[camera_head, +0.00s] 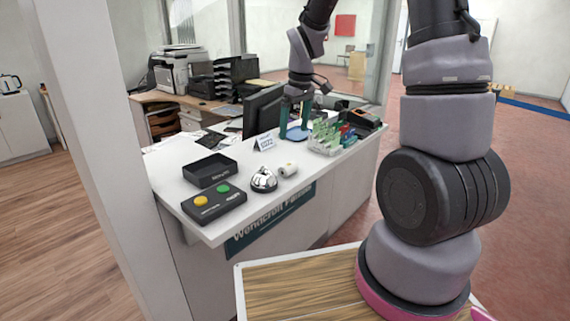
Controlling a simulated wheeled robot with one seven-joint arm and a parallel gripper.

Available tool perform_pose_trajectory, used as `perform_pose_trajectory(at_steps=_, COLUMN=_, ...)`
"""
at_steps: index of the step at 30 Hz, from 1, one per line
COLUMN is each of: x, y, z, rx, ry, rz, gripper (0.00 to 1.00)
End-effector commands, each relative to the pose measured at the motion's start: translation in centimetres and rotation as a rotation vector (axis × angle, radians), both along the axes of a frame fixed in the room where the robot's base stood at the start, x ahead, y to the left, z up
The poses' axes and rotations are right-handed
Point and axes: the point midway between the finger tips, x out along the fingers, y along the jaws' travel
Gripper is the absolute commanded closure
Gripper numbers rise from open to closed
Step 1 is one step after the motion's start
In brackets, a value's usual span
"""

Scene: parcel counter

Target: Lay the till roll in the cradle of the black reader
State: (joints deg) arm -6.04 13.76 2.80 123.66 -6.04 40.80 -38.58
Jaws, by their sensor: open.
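A small white roll (288,170), which looks like the till roll, lies on its side on the white counter, right of the silver bell. A black device with a reddish part (363,119) stands at the counter's far right end. It may be the black reader, but its cradle is too small to make out. My gripper (295,133) points down over the far part of the counter, its teal fingers apart. A blue round pad (296,134) shows at the fingertips; contact cannot be told.
A rack of colourful items (327,138) stands right of my gripper.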

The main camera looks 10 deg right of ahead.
Motion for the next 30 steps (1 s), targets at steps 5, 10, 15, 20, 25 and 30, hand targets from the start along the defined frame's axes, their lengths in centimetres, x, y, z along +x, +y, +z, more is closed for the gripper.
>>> perform_pose_trajectory(at_steps=5, x=0.6, y=0.4, z=-2.2, rx=-0.011, ry=0.022, rz=0.05, gripper=0.0)
perform_pose_trajectory(at_steps=10, x=0.8, y=0.5, z=-4.9, rx=-0.012, ry=0.026, rz=0.051, gripper=0.0)
perform_pose_trajectory(at_steps=15, x=1.0, y=0.7, z=-6.9, rx=-0.011, ry=0.023, rz=0.05, gripper=0.0)
perform_pose_trajectory(at_steps=20, x=1.0, y=0.8, z=-8.1, rx=-0.011, ry=0.023, rz=0.049, gripper=0.0)
perform_pose_trajectory(at_steps=25, x=0.9, y=1.0, z=-10.7, rx=-0.011, ry=0.024, rz=0.05, gripper=0.0)
perform_pose_trajectory(at_steps=30, x=1.1, y=1.1, z=-12.4, rx=-0.011, ry=0.022, rz=0.049, gripper=0.0)
